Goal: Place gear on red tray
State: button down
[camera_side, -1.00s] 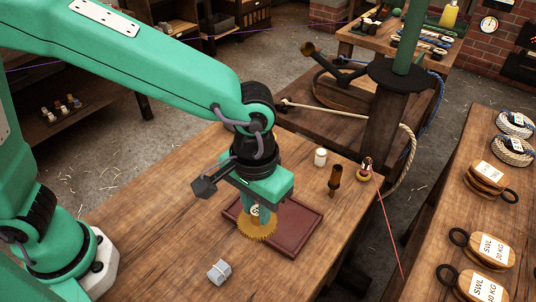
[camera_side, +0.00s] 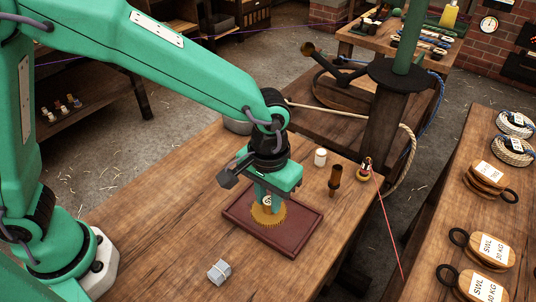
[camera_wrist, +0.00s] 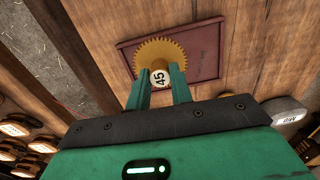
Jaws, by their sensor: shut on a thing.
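The gear (camera_side: 268,213) is yellow-brown and toothed, with a white label reading 45 that shows in the wrist view (camera_wrist: 160,62). My gripper (camera_side: 267,199) is shut on the gear's hub and points down. The red tray (camera_side: 298,228) is a dark red, low-rimmed rectangle on the wooden bench. In the wrist view the tray (camera_wrist: 205,60) lies behind the gear. I cannot tell whether the gear touches the tray floor.
A small grey block (camera_side: 218,272) sits on the bench in front of the tray. A white jar (camera_side: 320,157), a dark brown tool (camera_side: 335,178) and a small red-and-brass item (camera_side: 365,170) stand beyond it. A grey bowl (camera_side: 238,125) is behind my arm.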

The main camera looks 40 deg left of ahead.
jog(key=w+f, duration=0.1)
jog(key=w+a, duration=0.1)
jog(key=w+a+f, duration=0.1)
jog(key=w, duration=0.1)
jog(key=shift+w+f, duration=0.1)
jog(key=shift+f, duration=2.25)
jog(key=shift+f, duration=0.15)
jog(key=c, duration=1.2)
grip_release()
jog(key=shift+c, duration=0.2)
notch_tip(320, 180, up, 12)
